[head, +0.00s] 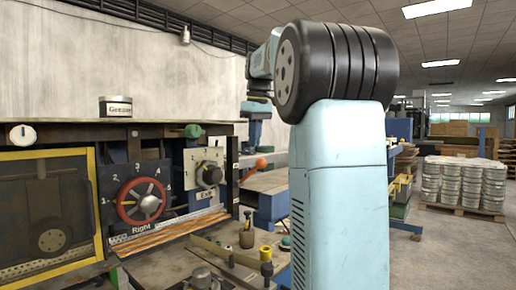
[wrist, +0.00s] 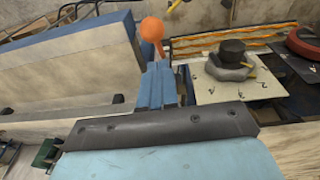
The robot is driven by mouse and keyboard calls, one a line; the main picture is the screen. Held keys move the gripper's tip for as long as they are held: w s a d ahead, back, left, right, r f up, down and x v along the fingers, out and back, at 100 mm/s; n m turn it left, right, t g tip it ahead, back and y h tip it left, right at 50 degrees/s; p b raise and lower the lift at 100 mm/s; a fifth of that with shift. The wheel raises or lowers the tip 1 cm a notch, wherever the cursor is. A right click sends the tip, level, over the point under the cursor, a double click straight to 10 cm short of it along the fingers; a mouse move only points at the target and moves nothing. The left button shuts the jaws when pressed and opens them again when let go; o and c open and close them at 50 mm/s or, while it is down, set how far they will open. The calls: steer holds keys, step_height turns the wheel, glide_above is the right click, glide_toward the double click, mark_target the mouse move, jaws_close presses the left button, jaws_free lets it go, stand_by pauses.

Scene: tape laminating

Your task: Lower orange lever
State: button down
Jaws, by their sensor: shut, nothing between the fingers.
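The orange lever (head: 261,164) has a round knob on a short stalk, and it sticks out at the right end of the machine panel in the head view. In the wrist view its orange knob (wrist: 152,29) is up, with the stalk slanting down to the right. My gripper (head: 254,143) points down just above and slightly left of the knob in the head view. In the wrist view the blue fingers of my gripper (wrist: 161,66) are together and empty, close below the stalk. I cannot tell whether they touch it.
A red-rimmed dial (head: 142,199) and a dark knob on a white plate (head: 208,175) sit left of the lever. A pale bench with a blue edge (head: 266,182) lies beyond. A tin (head: 115,106) stands on the machine top. Stacked cans (head: 464,184) stand far right.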

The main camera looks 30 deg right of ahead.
steer(key=shift+s+d+f, duration=0.2)
steer(key=shift+s+f, duration=0.1)
steer(key=shift+f, duration=0.45)
steer(key=shift+s+d+f, duration=0.2)
steer(key=shift+s+f, duration=0.05)
steer(key=shift+f, duration=0.5)
